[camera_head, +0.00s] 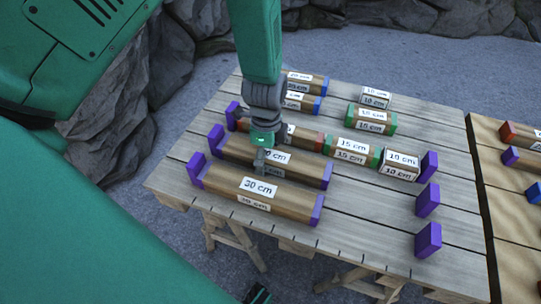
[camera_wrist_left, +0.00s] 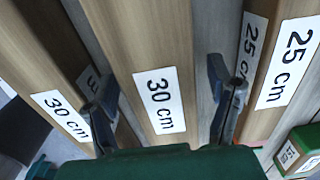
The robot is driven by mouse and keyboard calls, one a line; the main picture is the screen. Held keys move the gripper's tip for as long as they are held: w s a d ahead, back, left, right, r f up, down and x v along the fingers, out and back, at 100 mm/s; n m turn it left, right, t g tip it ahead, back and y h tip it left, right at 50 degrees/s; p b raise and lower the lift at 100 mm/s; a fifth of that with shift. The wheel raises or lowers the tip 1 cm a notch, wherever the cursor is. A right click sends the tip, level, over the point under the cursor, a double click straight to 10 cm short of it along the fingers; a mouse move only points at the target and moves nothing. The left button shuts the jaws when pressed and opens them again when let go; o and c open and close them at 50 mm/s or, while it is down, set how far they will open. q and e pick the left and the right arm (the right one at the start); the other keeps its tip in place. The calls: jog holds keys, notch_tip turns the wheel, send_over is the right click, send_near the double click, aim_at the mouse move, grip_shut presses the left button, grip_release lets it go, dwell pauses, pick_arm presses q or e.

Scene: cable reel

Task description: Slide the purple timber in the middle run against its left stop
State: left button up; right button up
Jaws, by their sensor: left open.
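The purple-ended timber of the middle run (camera_head: 300,168), labelled 30 cm, lies along the table. Its left end is close to the purple left stop (camera_head: 215,140); I cannot tell whether they touch. To its right is open board up to the purple right stop (camera_head: 427,200). My left gripper (camera_head: 261,160) reaches down over this timber, hiding part of it. In the left wrist view, the open left gripper (camera_wrist_left: 165,100) has one finger on each side of the 30 cm timber (camera_wrist_left: 150,50), with visible gaps. My right gripper is not identifiable.
The front run holds another purple-ended 30 cm timber (camera_head: 285,202). Close behind, the back run holds a red-ended 25 cm timber (camera_head: 305,138), a green-ended 15 cm one (camera_head: 352,151) and a 10 cm one (camera_head: 400,165). Several spare timbers lie farther back.

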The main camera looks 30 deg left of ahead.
aim_at(270, 154)
pick_arm(q)
jog(key=shift+r, duration=0.1)
jog(key=r, duration=0.6)
jog(key=shift+w+d+r, duration=0.1)
jog(key=shift+d+r, duration=0.1)
jog(key=shift+d, duration=0.15)
jog(key=r, duration=0.4)
jog(key=shift+a, duration=0.4)
jog(key=shift+d+r, duration=0.15)
jog(key=shift+r, duration=0.5)
pick_arm(e)
jog(key=shift+s+d, duration=0.1)
jog(key=shift+d, duration=0.15)
